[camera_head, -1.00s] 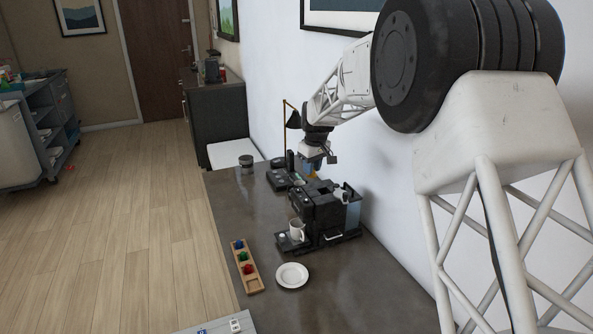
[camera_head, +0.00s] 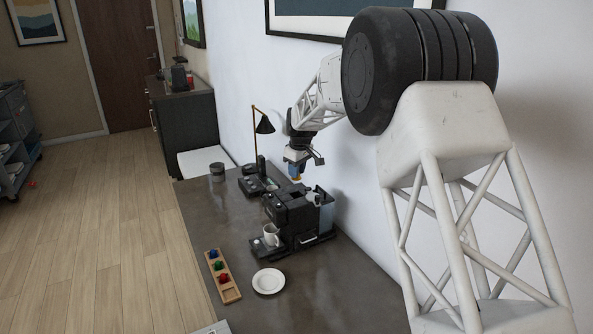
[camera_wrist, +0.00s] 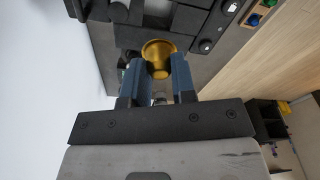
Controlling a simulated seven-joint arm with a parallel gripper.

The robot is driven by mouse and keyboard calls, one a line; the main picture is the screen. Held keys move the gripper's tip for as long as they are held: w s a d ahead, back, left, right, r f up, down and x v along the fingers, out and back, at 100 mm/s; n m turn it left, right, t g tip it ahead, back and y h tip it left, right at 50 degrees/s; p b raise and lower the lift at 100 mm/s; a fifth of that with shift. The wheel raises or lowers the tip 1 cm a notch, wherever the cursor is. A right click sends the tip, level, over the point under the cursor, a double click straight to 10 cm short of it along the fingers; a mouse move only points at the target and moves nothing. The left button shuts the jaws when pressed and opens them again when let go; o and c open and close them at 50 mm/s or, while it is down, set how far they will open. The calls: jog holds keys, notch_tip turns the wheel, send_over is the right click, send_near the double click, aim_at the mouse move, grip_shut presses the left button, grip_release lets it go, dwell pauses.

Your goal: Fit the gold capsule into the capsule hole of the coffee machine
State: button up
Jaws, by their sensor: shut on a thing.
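The gold capsule (camera_wrist: 158,52) is between the two fingers of my gripper (camera_wrist: 158,75) in the wrist view, and the gripper is shut on it. In the head view my gripper (camera_head: 296,178) points down above the back of the black coffee machine (camera_head: 290,208), with a small gold patch of the capsule at its tip. The coffee machine also shows at the top of the wrist view (camera_wrist: 188,18), just beyond the capsule. The capsule hole cannot be made out in either view. Whether the capsule touches the machine cannot be told.
A white mug (camera_head: 271,236) stands on the machine's front. A wooden tray (camera_head: 231,296) with coloured capsules and a white plate (camera_head: 268,282) lie nearer on the counter. A lamp (camera_head: 263,126), a dark device (camera_head: 250,187) and a grey jar (camera_head: 217,171) stand farther back.

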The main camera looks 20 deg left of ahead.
aim_at(296, 192)
jog(key=shift+f, duration=0.35)
jog(key=shift+f, duration=3.85)
jog(key=shift+s+f, duration=0.1)
jog(key=shift+f, duration=0.3)
jog(key=o, duration=0.8)
jog(key=shift+f, duration=0.1)
jog(key=shift+o, duration=0.4)
jog(key=shift+s+f, duration=0.1)
jog(key=shift+f, duration=0.05)
jog(key=shift+s+f, duration=0.1)
jog(key=shift+o, duration=0.3)
jog(key=shift+r, duration=0.45)
jog(key=shift+o, duration=0.2)
jog(key=shift+w+d+r, duration=0.1)
jog(key=shift+d+r, duration=0.05)
jog(key=shift+r, duration=1.3)
jog(key=shift+w+d+r, duration=0.1)
jog(key=shift+d+r, duration=0.1)
jog(key=shift+r, duration=1.25)
jog(key=shift+d+r, duration=0.15)
jog(key=shift+r, duration=1.3)
